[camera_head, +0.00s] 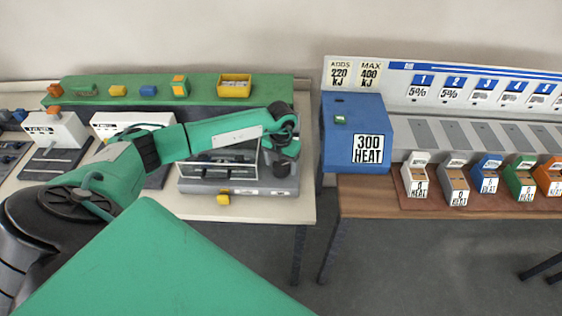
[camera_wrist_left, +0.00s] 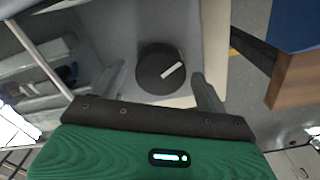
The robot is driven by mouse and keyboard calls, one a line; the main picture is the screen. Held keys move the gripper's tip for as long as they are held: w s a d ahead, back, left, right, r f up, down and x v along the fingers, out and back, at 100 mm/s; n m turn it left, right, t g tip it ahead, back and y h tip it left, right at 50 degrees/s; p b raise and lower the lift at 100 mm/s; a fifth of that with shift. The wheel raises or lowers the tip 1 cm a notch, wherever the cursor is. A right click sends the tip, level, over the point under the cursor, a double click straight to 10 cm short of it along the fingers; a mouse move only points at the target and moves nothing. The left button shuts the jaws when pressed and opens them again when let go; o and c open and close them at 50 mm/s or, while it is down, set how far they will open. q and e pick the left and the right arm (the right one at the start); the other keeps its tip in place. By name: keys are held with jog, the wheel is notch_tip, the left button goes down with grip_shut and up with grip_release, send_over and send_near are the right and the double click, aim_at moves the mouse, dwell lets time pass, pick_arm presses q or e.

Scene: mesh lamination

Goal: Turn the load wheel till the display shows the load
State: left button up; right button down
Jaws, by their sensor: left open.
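The load wheel is a round dark knob with a white pointer bar, seen in the left wrist view (camera_wrist_left: 153,62). It sits on the grey right end of a machine (camera_head: 235,187). In the head view a dark round part of it (camera_head: 281,168) shows below my left gripper (camera_head: 287,148). In the left wrist view the gripper's two fingers (camera_wrist_left: 159,76) are spread, one on each side of the wheel. I cannot tell whether they touch it. The pointer slants toward the upper right in that view. I cannot make out a load reading on a display. My right gripper is out of view.
A green shelf (camera_head: 205,90) with small coloured blocks and a yellow bin (camera_head: 235,85) runs behind the machine. A blue box (camera_head: 356,125) labelled 300 HEAT stands on the right-hand table, across a gap. Several small labelled boxes stand further right.

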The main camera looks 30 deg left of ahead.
pick_arm(q)
jog(key=shift+f, duration=0.2)
jog(key=c, duration=1)
